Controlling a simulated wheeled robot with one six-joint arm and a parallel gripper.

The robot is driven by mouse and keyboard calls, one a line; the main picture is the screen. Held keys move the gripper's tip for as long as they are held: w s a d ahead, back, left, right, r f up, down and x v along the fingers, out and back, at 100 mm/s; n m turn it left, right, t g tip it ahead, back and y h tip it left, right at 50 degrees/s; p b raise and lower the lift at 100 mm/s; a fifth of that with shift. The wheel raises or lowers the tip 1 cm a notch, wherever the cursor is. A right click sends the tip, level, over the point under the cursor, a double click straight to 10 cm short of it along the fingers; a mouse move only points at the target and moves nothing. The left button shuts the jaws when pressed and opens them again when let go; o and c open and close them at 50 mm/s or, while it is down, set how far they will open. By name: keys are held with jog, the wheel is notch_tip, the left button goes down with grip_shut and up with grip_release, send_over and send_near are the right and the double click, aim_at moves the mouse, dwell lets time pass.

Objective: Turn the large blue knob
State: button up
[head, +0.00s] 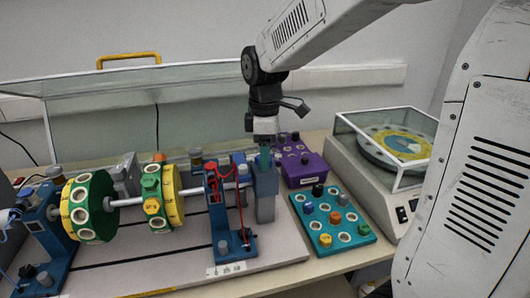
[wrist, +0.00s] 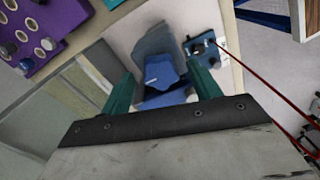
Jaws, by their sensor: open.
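My gripper (head: 264,154) points down above a blue-grey upright block (head: 266,198) at the right end of the shaft rig. In the wrist view its two teal fingers (wrist: 163,82) stand apart, with a rounded blue part (wrist: 160,70) showing between and beyond them. This part looks like the large blue knob, with a pale mark on it, but I cannot be sure. Its lower side is partly hidden by the gripper body. I see no clear contact between fingers and blue part.
A teal tray (head: 318,233) with several small knobs and a purple tray (head: 292,178) lie right of the block. A glass-lidded turntable box (head: 345,160) stands further right. A blue stand with red wires (head: 229,245) and green-yellow discs (head: 98,178) are on the left.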

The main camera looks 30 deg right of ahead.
jog(key=shift+f, duration=0.25)
jog(key=c, duration=1)
jog(key=shift+o, duration=0.2)
jog(key=shift+m, duration=0.4)
jog(key=m, duration=0.4)
jog(key=shift+m, duration=0.4)
jog(key=m, duration=0.5)
jog(key=shift+r+m, duration=0.1)
jog(key=shift+m, duration=0.6)
